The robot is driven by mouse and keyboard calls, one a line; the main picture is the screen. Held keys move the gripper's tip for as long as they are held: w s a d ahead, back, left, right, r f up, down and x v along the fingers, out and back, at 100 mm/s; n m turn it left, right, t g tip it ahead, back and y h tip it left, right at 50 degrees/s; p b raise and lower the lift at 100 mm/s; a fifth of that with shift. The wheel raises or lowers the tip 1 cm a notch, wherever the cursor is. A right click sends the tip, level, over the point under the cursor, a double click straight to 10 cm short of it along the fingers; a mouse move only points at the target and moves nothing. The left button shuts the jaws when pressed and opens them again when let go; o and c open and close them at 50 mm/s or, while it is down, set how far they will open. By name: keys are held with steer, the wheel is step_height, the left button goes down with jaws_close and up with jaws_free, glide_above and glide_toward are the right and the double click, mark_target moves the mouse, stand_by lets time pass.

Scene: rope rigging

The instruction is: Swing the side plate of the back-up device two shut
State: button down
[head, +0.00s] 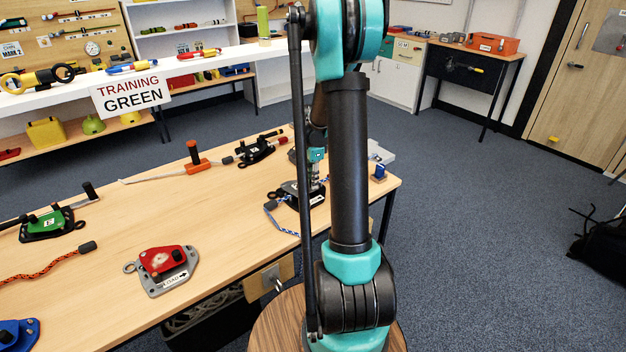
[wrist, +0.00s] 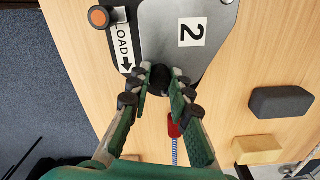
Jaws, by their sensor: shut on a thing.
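The back-up device two (head: 312,197) lies near the far right end of the long wooden table, partly hidden behind my arm in the head view. In the wrist view its grey side plate (wrist: 162,28) fills the top middle, with a "2" label and a "LOAD" arrow. A black knob (wrist: 158,88) stands at the plate's near edge. My gripper (wrist: 161,80) is shut on this knob from both sides. An orange-centred black knob (wrist: 98,17) shows beside the plate's upper left. I cannot tell how far the plate is swung.
A red piece (wrist: 174,128) with blue rope (wrist: 175,152) lies below my fingertips. A dark block (wrist: 280,102) and a wooden block (wrist: 258,150) lie to the right. A red device (head: 166,265) and a green device (head: 48,222) lie elsewhere on the table (head: 130,220).

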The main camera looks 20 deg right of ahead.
steer(key=shift+s, duration=0.1)
steer(key=c, duration=1.4)
jaws_free()
steer(key=shift+o, duration=0.2)
step_height(320, 180, up, 12)
